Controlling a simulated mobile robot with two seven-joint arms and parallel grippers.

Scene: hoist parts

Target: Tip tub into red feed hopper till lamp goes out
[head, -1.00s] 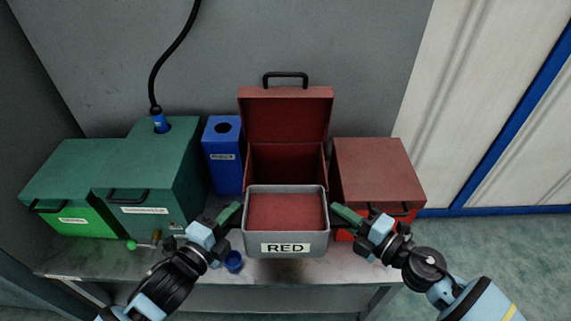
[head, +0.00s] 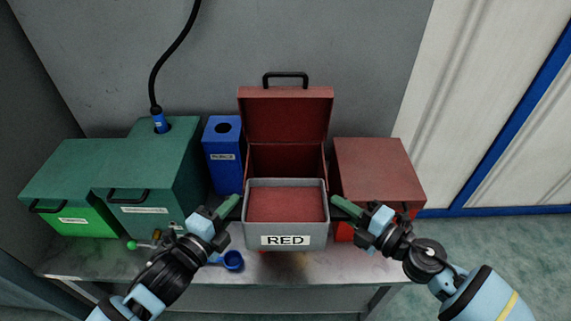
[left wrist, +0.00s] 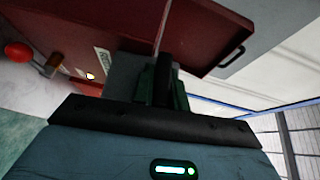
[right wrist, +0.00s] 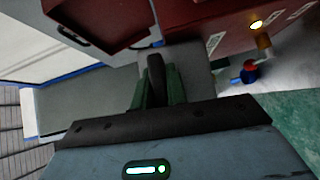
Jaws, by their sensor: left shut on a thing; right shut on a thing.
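A grey tub (head: 287,240) labelled RED holds red material, its top surface looking flat. It is held up level or nearly so in front of the red feed hopper (head: 287,120), whose lid stands open. My left gripper (head: 236,208) is shut on the tub's left side handle, also seen in the left wrist view (left wrist: 162,85). My right gripper (head: 337,208) is shut on the right handle, also seen in the right wrist view (right wrist: 157,85).
Green bins (head: 150,180) stand at left, with a blue bin (head: 223,165) beside the hopper. A closed red bin (head: 378,170) stands right. A black hose (head: 158,80) hangs at upper left.

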